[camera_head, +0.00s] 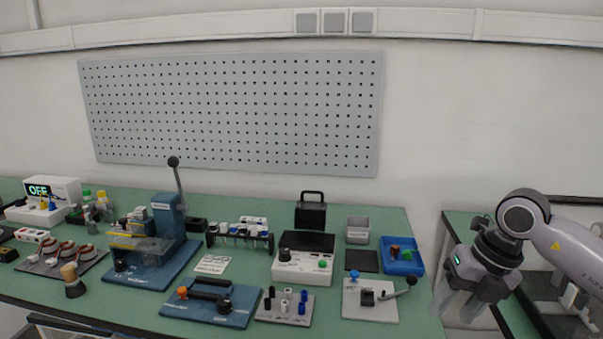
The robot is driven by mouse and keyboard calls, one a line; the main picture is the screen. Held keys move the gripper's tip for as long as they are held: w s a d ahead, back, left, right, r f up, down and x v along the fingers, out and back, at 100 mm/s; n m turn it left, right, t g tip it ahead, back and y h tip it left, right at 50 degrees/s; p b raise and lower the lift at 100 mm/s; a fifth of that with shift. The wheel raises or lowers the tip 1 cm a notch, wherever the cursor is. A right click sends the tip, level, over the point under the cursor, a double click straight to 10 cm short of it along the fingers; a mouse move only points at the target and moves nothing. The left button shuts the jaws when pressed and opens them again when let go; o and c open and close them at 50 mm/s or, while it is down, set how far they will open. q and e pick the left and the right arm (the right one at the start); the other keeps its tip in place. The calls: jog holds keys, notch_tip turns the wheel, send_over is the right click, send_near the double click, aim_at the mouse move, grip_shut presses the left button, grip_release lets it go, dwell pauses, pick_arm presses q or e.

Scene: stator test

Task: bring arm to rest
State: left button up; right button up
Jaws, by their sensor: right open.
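My right arm comes in from the right edge. Its gripper (457,304) hangs with its fingers pointing down, just off the right end of the green bench (420,300). The fingers are apart and I see nothing between them. It touches none of the things on the bench. My left gripper is not in the view.
Nearest my right gripper are a blue tray (415,267) with small parts and a white plate with a lever (370,303). A blue lever press (166,235) stands further left. A second bench (458,225) lies behind my right arm. A pegboard (235,110) hangs on the wall.

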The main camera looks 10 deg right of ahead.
jog(key=s+a+m+t+y+p, duration=0.1)
jog(key=s+a+m+t+y, duration=0.25)
jog(key=a+y, duration=1.55)
jog(key=d+f+m+t+h, duration=0.2)
jog(key=f+m+t+h, duration=0.45)
jog(key=m, duration=0.35)
jog(key=d+f+m+t+h, duration=0.3)
jog(key=f+m+t+h, duration=0.2)
jog(key=m+h, duration=0.45)
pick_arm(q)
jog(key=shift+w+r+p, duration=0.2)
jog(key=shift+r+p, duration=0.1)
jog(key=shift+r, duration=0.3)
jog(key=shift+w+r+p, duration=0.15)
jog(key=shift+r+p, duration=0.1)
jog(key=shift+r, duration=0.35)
pick_arm(e)
jog(key=s+d+f+m+g+h, duration=0.2)
jog(key=s+f+m+g, duration=0.4)
jog(key=s+f, duration=0.6)
notch_tip(320, 180, down, 2)
jog(key=shift+s+d+f+m+h, duration=0.15)
jog(key=shift+s+d+m+h, duration=0.15)
jog(key=shift+m+h, duration=0.5)
